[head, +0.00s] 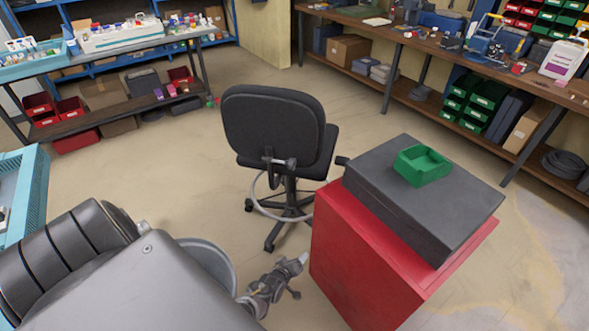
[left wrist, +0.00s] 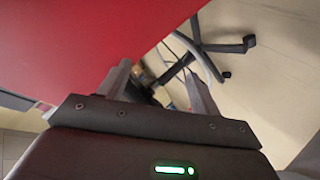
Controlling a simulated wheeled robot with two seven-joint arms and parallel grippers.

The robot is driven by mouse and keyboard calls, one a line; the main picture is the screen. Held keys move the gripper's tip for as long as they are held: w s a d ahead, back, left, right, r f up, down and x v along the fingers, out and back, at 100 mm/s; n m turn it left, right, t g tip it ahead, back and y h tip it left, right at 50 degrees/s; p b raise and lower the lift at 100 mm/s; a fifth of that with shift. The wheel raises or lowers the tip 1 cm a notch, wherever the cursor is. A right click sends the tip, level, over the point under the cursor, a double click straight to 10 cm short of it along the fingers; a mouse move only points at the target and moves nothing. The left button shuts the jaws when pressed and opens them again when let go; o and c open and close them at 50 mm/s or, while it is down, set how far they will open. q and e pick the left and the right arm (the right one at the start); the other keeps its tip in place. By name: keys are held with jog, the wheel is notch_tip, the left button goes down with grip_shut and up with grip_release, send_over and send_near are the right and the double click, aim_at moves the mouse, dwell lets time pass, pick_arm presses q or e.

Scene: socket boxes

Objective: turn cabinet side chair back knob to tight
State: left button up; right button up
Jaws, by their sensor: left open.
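The black chair (head: 273,120) stands left of the red cabinet, its back toward me. A dark knob (head: 291,163) shows low behind the chair back; whether it is tight cannot be told. The red cabinet (head: 350,245) has a dark grey top (head: 420,195). My left gripper (head: 302,262) is low in front of the chair, close to the cabinet's left side and apart from the knob. In the left wrist view my left gripper (left wrist: 160,80) is open and empty, with the chair's base (left wrist: 195,45) beyond it and the cabinet (left wrist: 80,40) beside it. My right gripper is not in view.
A green bin (head: 422,166) sits on the cabinet top. A workbench (head: 440,47) runs along the back right, and a shelf bench (head: 110,110) stands at the back left. A blue crate (head: 36,200) is at the left edge. Floor left of the chair is clear.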

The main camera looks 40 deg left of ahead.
pick_arm(q)
jog(key=w+a+r+n+t+y+b, duration=0.1)
jog(key=w+a+r+n+t+y, duration=0.1)
jog(key=w+a+r+n, duration=0.3)
jog(key=w+a+r+n+t+y, duration=0.2)
jog(key=w+r, duration=0.3)
jog(key=r, duration=0.2)
jog(key=n+y, duration=0.4)
jog(key=n, duration=0.2)
send_near(291, 169)
jog(key=x, duration=0.2)
jog(key=shift+t, duration=0.5)
jog(key=x, duration=0.3)
jog(key=b+x, duration=0.1)
jog(key=x, duration=0.5)
jog(key=shift+w+a+f+b, duration=0.25)
jog(key=shift+b, duration=0.1)
jog(key=shift+w+a+r, duration=0.1)
jog(key=shift+w+a, duration=0.2)
jog(key=shift+w, duration=0.05)
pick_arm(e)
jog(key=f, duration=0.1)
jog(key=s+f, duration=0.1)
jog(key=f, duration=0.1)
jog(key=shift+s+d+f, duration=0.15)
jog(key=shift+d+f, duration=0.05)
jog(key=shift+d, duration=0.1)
